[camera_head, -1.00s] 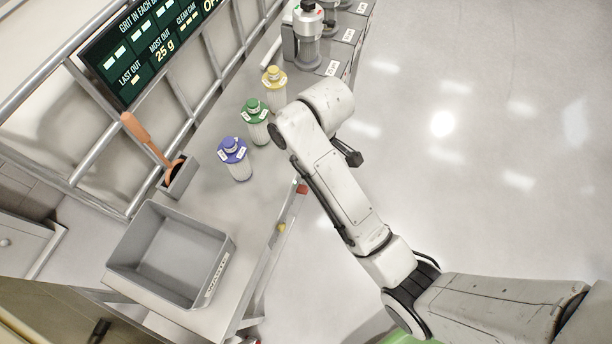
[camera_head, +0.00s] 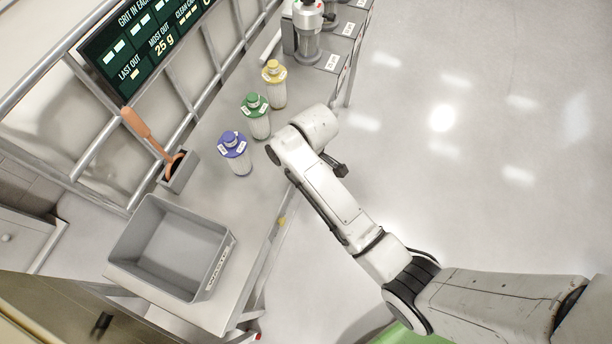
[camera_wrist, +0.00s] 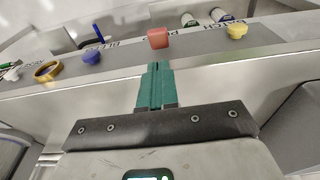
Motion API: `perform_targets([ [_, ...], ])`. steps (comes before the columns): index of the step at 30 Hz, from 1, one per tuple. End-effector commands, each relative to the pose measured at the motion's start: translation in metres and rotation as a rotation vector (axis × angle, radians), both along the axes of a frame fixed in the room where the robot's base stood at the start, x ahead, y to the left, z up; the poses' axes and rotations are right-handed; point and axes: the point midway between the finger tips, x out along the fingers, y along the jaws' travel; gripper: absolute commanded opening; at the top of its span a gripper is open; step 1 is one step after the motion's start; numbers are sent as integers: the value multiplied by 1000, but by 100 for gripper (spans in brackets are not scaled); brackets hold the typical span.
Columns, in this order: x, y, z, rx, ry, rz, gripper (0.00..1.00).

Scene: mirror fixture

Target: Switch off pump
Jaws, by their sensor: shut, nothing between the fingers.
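In the wrist view, my gripper (camera_wrist: 157,84) has its green fingers together and empty. The fingertips point at a strip of controls along the bench's front edge. A red block-like control (camera_wrist: 158,38) stands just beyond the fingertips, with a visible gap. A blue knob (camera_wrist: 91,57) and a gold ring (camera_wrist: 47,71) are to its left, and a yellow knob (camera_wrist: 237,32) is to its right. Labels beside them are partly hidden, so I cannot read for sure which is the pump. In the head view, my arm hides the gripper and the red control; a yellow knob (camera_head: 282,222) shows.
On the bench are a grey tray (camera_head: 222,262), a holder with an orange-handled tool (camera_head: 143,132), and purple (camera_head: 235,160), green (camera_head: 257,122) and yellow-topped (camera_head: 275,90) canisters. A machine (camera_head: 308,40) stands farther back. The floor at right is clear.

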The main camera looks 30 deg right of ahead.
Motion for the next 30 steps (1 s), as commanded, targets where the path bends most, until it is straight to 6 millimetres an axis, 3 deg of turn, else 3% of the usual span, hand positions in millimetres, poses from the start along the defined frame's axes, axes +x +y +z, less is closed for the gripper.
perform_targets([
  [3,-4,-2,-19,-1,3,-1,0],
  [10,-10,-7,-41,-1,1,0,0],
  [24,-10,-8,-45,1,-3,-1,0],
  [30,2,-9,-47,22,-33,-2,0],
])
